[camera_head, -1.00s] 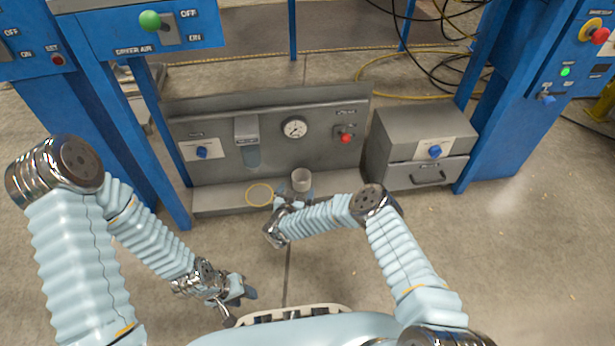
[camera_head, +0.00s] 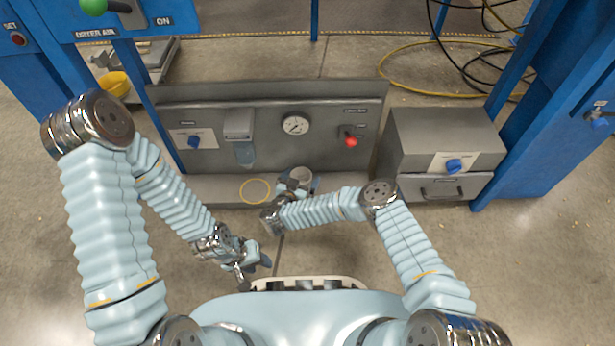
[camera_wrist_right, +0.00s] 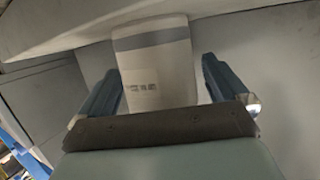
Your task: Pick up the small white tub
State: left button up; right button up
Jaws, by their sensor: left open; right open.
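The small white tub (camera_head: 301,174) stands on the grey ledge (camera_head: 215,190) of the panel in the head view. In the right wrist view the tub (camera_wrist_right: 158,65), pale with a grey band and small print, is between the two fingers. My right gripper (camera_head: 296,184) is open, one finger on each side of the tub. A gap shows on both sides of it, and its lower part is hidden by the gripper body. My left gripper (camera_head: 256,262) is open and empty, low in front of the ledge, away from the tub.
A yellow ring (camera_head: 255,190) is marked on the ledge left of the tub. The upright panel (camera_head: 320,150) with a gauge (camera_head: 296,124) and red knob (camera_head: 351,142) stands behind. A grey box with a drawer (camera_head: 443,187) stands right. Blue posts flank both sides.

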jog(key=shift+c, duration=0.5)
jog(key=c, duration=0.9)
jog(key=shift+r, duration=0.2)
